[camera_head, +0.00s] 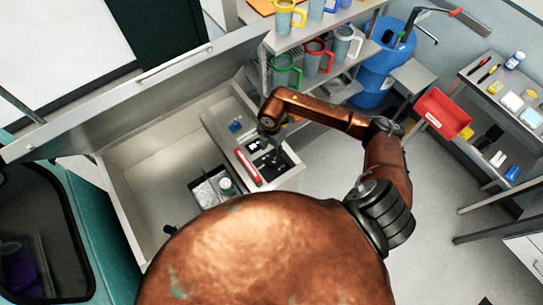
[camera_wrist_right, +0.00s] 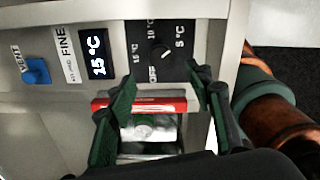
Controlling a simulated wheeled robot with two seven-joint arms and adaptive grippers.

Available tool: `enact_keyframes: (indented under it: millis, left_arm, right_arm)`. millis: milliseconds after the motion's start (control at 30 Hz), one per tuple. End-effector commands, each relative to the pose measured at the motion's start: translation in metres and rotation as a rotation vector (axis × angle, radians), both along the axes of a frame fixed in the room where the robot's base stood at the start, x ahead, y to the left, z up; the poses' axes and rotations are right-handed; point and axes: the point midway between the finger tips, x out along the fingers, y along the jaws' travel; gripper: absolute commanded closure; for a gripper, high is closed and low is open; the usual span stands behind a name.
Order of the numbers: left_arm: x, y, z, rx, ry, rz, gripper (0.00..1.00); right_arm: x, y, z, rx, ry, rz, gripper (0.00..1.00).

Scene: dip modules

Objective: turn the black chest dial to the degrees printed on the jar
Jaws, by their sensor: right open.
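The black dial (camera_wrist_right: 160,50) sits on a black plate on the chest's control panel. Its plate is marked OFF, 5, 10 and 15 °C. A short white line shows on the dial, but I cannot tell clearly which mark it points to. A display (camera_wrist_right: 95,53) beside it reads 15 °C. My right gripper (camera_wrist_right: 161,76) is open, its green-black fingers spread just before the dial plate, not closed on it. In the head view the right gripper (camera_head: 274,158) is over the panel. A jar with a pale lid (camera_head: 226,184) stands in the chest; its print is unreadable. My left gripper is not in view.
A blue knob (camera_wrist_right: 36,71) and a red bar (camera_wrist_right: 140,105) are on or by the panel. The chest's lid (camera_head: 150,85) is raised. Shelves with mugs (camera_head: 319,55), a blue barrel (camera_head: 375,70) and a red bin (camera_head: 442,112) stand behind and right.

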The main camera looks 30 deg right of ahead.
Motion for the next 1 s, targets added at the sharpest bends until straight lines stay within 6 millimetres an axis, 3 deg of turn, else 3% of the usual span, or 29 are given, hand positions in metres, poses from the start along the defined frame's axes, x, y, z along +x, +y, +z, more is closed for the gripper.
enact_keyframes:
  millis: [233, 833, 933, 1000]
  left_arm:
    - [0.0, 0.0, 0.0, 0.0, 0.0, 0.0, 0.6]
    - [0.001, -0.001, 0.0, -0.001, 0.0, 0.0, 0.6]
    - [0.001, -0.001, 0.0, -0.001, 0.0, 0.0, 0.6]
    - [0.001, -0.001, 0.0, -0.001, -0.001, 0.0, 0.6]
  right_arm:
    - [0.0, 0.0, 0.027, 0.0, -0.001, 0.0, 0.53]
    - [0.0, 0.0, 0.03, 0.0, -0.001, 0.0, 0.53]
    - [-0.002, 0.009, 0.029, 0.03, -0.004, 0.015, 0.53]
    - [-0.004, 0.03, 0.029, 0.095, -0.014, 0.046, 0.53]
